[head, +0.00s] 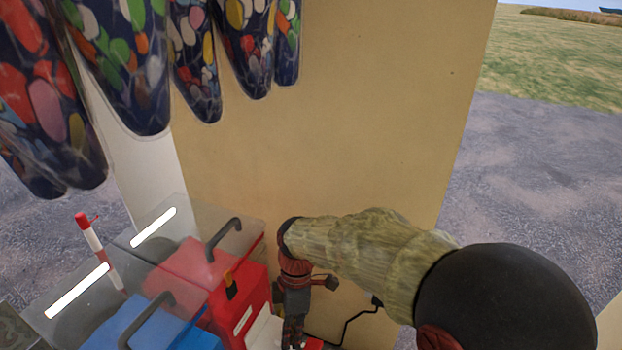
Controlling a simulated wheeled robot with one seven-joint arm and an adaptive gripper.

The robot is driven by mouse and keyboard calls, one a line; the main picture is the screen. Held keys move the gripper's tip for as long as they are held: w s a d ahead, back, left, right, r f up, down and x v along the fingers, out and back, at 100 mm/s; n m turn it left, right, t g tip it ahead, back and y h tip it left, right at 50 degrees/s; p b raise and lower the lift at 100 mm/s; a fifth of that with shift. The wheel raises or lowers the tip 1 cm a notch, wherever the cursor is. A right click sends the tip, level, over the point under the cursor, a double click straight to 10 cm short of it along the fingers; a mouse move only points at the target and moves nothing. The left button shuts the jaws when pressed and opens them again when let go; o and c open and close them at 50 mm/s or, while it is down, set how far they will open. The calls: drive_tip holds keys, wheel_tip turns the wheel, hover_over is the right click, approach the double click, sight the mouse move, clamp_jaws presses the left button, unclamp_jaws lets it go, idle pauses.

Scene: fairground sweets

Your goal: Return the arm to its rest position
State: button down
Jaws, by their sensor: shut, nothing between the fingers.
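My arm reaches in from the lower right, with a black round joint and a mottled yellow-green link. It bends down at a dark red and black wrist. My gripper (293,338) hangs below the wrist at the bottom edge of the head view, pointing down. It is shut with nothing seen in it, and its tips are partly cut off. It is just right of a red container (252,283); I cannot tell whether they touch.
A blue container (160,331) stands beside the red one, under clear lids with black handles (222,238). Sweet-filled bags (130,70) hang upper left. A tan panel (340,120) rises behind my arm. Open pavement (540,180) lies right.

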drive_tip(key=s+d+f+m+t+b, duration=0.3)
drive_tip(key=d+m+b, duration=0.3)
drive_tip(key=d+b, duration=0.2)
drive_tip(key=s+d+f+m+t+b, duration=0.2)
drive_tip(key=s+d+f+m+b, duration=0.2)
drive_tip(key=b, duration=0.8)
drive_tip(key=s+d+f+m+t+h+b, duration=0.1)
drive_tip(key=s+d+f+m+t+b, duration=0.2)
drive_tip(key=d+f+m+b, duration=0.3)
drive_tip(key=s+d+m+b, duration=0.1)
drive_tip(key=d+m+b, duration=0.3)
drive_tip(key=d+b, duration=0.1)
drive_tip(key=shift+d+f+t, duration=0.3)
drive_tip(key=shift+d+f, duration=0.05)
drive_tip(key=shift+d, duration=0.05)
drive_tip(key=shift+a, duration=0.1)
